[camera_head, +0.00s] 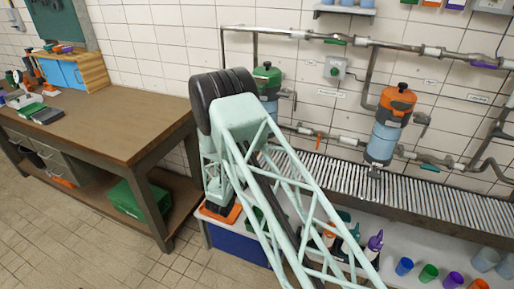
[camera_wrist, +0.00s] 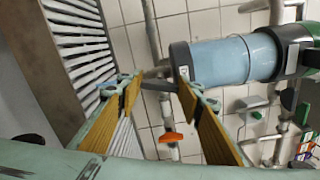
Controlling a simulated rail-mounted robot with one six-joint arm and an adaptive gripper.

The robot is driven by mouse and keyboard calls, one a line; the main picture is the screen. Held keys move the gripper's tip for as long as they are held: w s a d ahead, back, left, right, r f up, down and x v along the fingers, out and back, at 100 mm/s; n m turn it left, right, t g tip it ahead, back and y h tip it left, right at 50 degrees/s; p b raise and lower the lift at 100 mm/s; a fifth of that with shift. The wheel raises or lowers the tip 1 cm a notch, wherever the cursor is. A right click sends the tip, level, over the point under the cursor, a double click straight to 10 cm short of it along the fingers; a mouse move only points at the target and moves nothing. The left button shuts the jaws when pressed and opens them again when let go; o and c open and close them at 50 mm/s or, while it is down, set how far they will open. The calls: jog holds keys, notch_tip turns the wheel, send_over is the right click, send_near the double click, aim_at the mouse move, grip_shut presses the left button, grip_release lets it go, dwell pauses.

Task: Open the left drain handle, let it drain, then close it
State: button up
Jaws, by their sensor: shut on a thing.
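The left tank (camera_head: 268,100), blue with a green lid, is on the tiled wall, partly hidden by my arm in the head view. In the wrist view the same tank (camera_wrist: 222,60) lies sideways at the upper right. A grey drain handle (camera_wrist: 158,86) is at its bottom end. My gripper (camera_wrist: 160,88) has its two padded fingers on either side of this handle, shut on it; the exact contact is hard to see. In the head view my arm hides the gripper and the drain handle.
An orange valve handle (camera_wrist: 171,137) sits on a pipe close to my fingers. A slatted grate (camera_head: 345,184) runs below the tanks. A second tank (camera_head: 386,135) with an orange lid is to the right. Cups and bottles stand on the shelf below. A wooden workbench (camera_head: 120,110) is at left.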

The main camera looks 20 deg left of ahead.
jog(key=shift+n+p, duration=0.65)
jog(key=shift+n, duration=1.25)
jog(key=o, duration=0.9)
jog(key=shift+s, duration=0.1)
jog(key=shift+s+a, duration=0.2)
jog(key=shift+s, duration=5.7)
